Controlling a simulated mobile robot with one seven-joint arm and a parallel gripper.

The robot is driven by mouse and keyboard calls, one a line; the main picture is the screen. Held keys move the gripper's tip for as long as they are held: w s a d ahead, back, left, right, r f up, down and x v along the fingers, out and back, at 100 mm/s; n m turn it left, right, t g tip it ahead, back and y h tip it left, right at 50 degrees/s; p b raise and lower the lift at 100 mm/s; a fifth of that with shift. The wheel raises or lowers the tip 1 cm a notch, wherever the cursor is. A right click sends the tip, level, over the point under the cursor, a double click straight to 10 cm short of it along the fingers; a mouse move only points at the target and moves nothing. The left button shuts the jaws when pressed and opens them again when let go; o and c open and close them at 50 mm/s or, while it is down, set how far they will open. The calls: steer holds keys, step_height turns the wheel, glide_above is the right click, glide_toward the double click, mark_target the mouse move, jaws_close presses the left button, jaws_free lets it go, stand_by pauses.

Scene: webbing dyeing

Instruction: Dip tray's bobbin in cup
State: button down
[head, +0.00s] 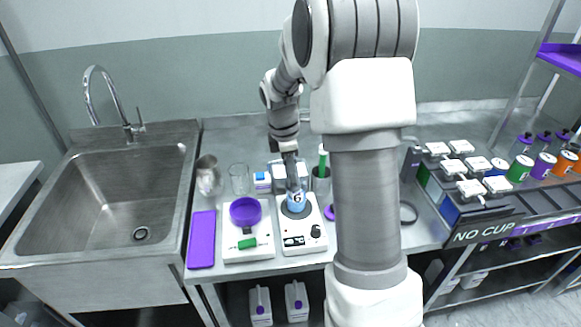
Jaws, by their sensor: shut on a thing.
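My gripper (293,186) points down, shut, at the mouth of a blue cup (297,202) with a white label marked 6. The cup stands upright on the round plate of a white stirrer-like device (303,240). The thing between my fingers is mostly hidden by the fingers and the cup's rim; it appears to be the bobbin, and I cannot tell how deep it sits. A flat purple tray (201,240) lies at the left of the counter, with no bobbin visible on it.
A white scale (233,252) with a purple bowl (245,211) stands left of the stirrer. A glass beaker (239,179) and a metal jug (209,176) stand behind. A sink (120,200) is at left. A rack marked NO CUP (482,232) and coloured cups (520,168) stand right.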

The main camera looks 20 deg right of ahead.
mark_target(293, 186)
steer(key=shift+d+f+b, duration=0.15)
steer(key=shift+f+b, duration=0.55)
steer(key=shift+f, duration=0.8)
steer(key=shift+s+f, duration=0.15)
steer(key=shift+f, duration=0.2)
steer(key=shift+w+d+f+b, duration=0.15)
steer(key=shift+w+f+b, duration=0.1)
steer(key=shift+b, duration=0.05)
steer(key=shift+s, duration=0.1)
steer(key=shift+r, duration=0.15)
stand_by(1.3)
steer(key=shift+s+a+r+p, duration=0.1)
steer(key=shift+a+r+p, duration=0.15)
steer(key=shift+r+p, duration=1.15)
steer(key=shift+w+a+r+p, duration=0.1)
steer(key=shift+a+r+p, duration=0.1)
steer(key=shift+r+p, duration=1.2)
steer(key=shift+s+a+r+p, duration=0.1)
steer(key=shift+a+r+p, duration=0.15)
steer(key=shift+r+p, duration=1.15)
steer(key=shift+r+b, duration=0.35)
steer(key=shift+b, duration=0.15)
